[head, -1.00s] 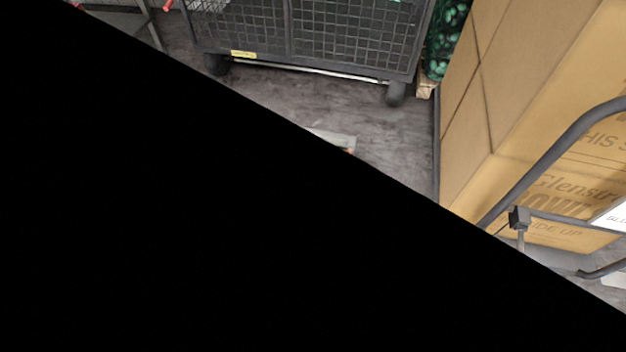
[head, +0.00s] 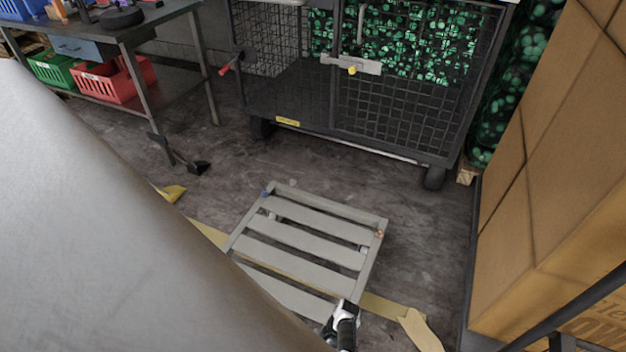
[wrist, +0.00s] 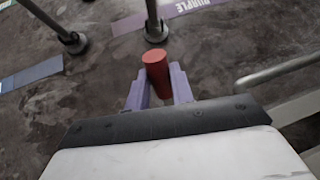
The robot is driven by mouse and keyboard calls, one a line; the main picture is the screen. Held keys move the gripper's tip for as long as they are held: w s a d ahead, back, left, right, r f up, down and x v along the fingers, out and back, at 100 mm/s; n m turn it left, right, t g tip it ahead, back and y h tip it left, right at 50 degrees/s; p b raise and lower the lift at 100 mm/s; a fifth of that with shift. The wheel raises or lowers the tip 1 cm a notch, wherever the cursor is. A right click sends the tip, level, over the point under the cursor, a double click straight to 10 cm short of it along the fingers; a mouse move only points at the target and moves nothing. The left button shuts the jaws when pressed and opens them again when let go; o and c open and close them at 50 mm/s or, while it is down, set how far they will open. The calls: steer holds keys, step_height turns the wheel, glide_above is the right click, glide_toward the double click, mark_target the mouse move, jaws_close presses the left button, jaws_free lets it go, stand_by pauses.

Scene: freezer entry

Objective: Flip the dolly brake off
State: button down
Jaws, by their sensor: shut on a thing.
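In the wrist view my gripper (wrist: 158,90) has two purple fingers shut on a red cylinder (wrist: 157,75), which stands up between them. I cannot tell from this view whether the cylinder is the brake's lever or what it joins to. In the head view a low grey slatted platform (head: 303,238), likely the dolly, stands on the floor, with a blue mark at one corner and an orange one at another. A small black-and-white part (head: 342,325) shows at its near right corner; I cannot tell what it is. My gripper's fingers and the red cylinder are not visible in the head view.
A workbench (head: 130,40) with red and green crates is back left. Stacked cardboard boxes (head: 560,170) fill the right. In the wrist view, poles with round feet (wrist: 155,30) stand just beyond the fingers.

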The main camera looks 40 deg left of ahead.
steer(key=c, duration=1.2)
jaws_free()
steer(key=v, duration=1.4)
